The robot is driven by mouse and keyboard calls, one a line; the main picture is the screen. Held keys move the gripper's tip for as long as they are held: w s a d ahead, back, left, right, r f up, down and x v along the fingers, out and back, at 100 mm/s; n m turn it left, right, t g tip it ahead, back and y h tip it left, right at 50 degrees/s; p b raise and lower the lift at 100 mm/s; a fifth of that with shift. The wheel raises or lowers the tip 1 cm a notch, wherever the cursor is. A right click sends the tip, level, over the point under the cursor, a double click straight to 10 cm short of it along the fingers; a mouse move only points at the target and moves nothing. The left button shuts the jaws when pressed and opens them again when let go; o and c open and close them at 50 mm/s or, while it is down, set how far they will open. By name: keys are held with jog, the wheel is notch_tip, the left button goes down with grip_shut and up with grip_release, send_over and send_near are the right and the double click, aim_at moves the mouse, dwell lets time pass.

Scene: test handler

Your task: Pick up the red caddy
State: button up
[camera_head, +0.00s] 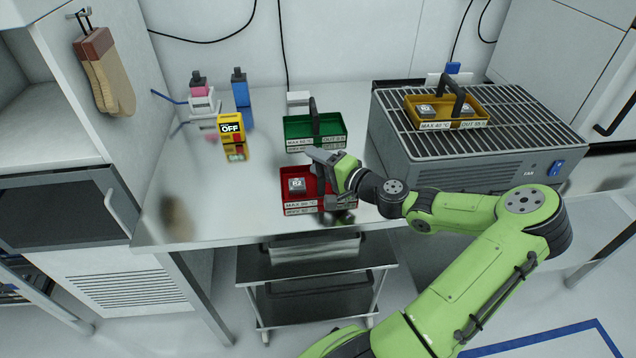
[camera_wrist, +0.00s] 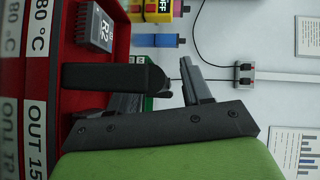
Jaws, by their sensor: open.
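The red caddy (camera_head: 285,203) sits on the steel bench near its front edge, with a grey block marked R2 (camera_head: 297,185) in its left part. Its right part is hidden behind my gripper, and I cannot make out its handle clearly. My gripper (camera_head: 328,178) is open over the caddy's right side. In the wrist view the red caddy (camera_wrist: 62,48) fills the left side, with its label strips and the R2 block (camera_wrist: 98,27). My open gripper (camera_wrist: 157,84) shows beside it there; contact cannot be told.
A green caddy (camera_head: 299,131) stands just behind. A yellow caddy (camera_head: 440,110) with blocks rests on the grilled cooling unit (camera_head: 400,150) to the right. A yellow OFF box (camera_head: 231,127) and bottles stand at the back left. The bench (camera_head: 200,215) is clear at front left.

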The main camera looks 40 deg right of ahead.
jog(key=shift+c, duration=0.5)
jog(key=shift+w, duration=0.1)
grip_shut()
